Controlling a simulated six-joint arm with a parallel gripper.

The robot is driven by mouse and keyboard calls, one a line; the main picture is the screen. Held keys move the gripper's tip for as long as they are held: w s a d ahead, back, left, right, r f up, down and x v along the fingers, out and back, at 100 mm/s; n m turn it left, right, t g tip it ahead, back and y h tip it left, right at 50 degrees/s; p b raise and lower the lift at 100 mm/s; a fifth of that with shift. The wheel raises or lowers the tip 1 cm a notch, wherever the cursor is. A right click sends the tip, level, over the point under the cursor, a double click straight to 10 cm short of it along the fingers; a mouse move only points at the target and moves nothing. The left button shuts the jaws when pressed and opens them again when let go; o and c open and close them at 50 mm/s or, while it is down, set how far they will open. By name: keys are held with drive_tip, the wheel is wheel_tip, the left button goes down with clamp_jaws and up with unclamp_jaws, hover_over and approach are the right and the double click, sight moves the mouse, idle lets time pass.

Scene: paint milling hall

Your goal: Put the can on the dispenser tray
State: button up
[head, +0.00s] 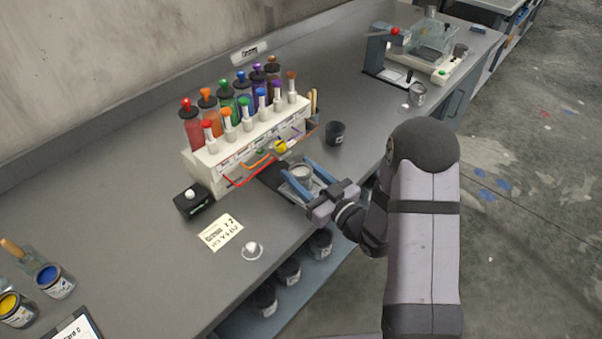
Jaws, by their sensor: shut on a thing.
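My gripper (299,177) reaches in from the right, its two blue fingers on either side of a small open metal can (301,171). It is shut on the can, which looks upright. The fingers hide much of the can's sides. The dispenser (206,162) is a white rack with several coloured bottles and nozzles. Its dark tray (268,176) juts out at the front, under the nozzles. The can is at the outer end of the tray. I cannot tell whether it touches the tray or hangs just above it.
A dark cup (335,132) stands just right of the dispenser. A black box with a white knob (191,202), a paper card (221,232) and a white round-topped thing (252,250) lie to the left. Paint cans (54,281) stand at far left. The bench front edge is close to my gripper.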

drive_tip(key=shift+f, duration=0.25)
drive_tip(key=shift+f, duration=0.15)
drive_tip(key=o, duration=1.2)
drive_tip(key=shift+c, duration=0.2)
drive_tip(key=shift+s+r, duration=0.1)
drive_tip(key=shift+r, duration=0.1)
drive_tip(key=v, duration=1.2)
